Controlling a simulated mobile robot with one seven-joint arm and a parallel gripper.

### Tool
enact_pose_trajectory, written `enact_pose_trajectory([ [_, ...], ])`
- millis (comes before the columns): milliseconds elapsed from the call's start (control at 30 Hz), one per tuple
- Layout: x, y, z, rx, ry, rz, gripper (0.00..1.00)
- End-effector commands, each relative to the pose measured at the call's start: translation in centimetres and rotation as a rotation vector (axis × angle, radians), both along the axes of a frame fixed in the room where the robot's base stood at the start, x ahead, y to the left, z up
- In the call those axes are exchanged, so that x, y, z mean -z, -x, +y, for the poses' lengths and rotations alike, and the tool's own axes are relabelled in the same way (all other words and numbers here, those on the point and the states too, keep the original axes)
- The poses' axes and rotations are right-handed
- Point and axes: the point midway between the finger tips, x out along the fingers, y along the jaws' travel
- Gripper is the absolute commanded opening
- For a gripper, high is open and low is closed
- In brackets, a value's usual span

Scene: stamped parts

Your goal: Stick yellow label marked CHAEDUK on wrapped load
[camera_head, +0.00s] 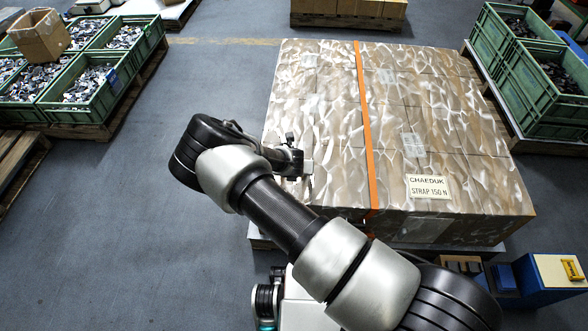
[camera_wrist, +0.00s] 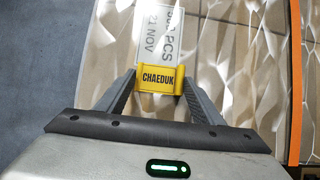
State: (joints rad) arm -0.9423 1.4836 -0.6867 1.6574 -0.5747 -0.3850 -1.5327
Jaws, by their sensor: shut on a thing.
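The yellow label marked CHAEDUK (camera_wrist: 158,79) is between the two fingertips of my gripper (camera_wrist: 160,84), which is shut on it. The wrapped load (camera_head: 325,120) is a wide block of cartons under shiny clear film, with an orange strap (camera_head: 364,120) across it. In the head view my gripper (camera_head: 298,165) is over the load's left part, near its left edge. The wrist view shows the load's film (camera_wrist: 235,75) beneath the label. I cannot tell whether the yellow label touches the film. In the head view the yellow label is not discernible.
A white printed label (camera_wrist: 160,35) reading PCS and 21 NOV lies just beyond the yellow one. A pale sign (camera_head: 429,188) reading CHAEDUK STRAP 150 N is right of the strap. Green crates of parts stand left (camera_head: 75,85) and right (camera_head: 535,75). Floor left of the load is clear.

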Motion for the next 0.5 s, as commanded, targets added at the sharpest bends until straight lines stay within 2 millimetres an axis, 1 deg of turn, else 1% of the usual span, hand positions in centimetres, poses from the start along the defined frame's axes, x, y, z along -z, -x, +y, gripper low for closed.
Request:
enact_pose_trajectory([
  [33, 0.06, 0.03, 0.02, -0.001, 0.001, 0.001, 0.63],
  [133, 0.06, 0.03, 0.02, -0.001, 0.001, 0.001, 0.80],
  [167, 0.05, 0.03, 0.02, -0.001, 0.001, 0.001, 0.83],
  [400, 0.02, 0.03, 0.01, -0.001, 0.001, 0.001, 0.83],
  [500, -0.33, 0.19, 0.05, -0.001, 0.001, 0.000, 0.83],
])
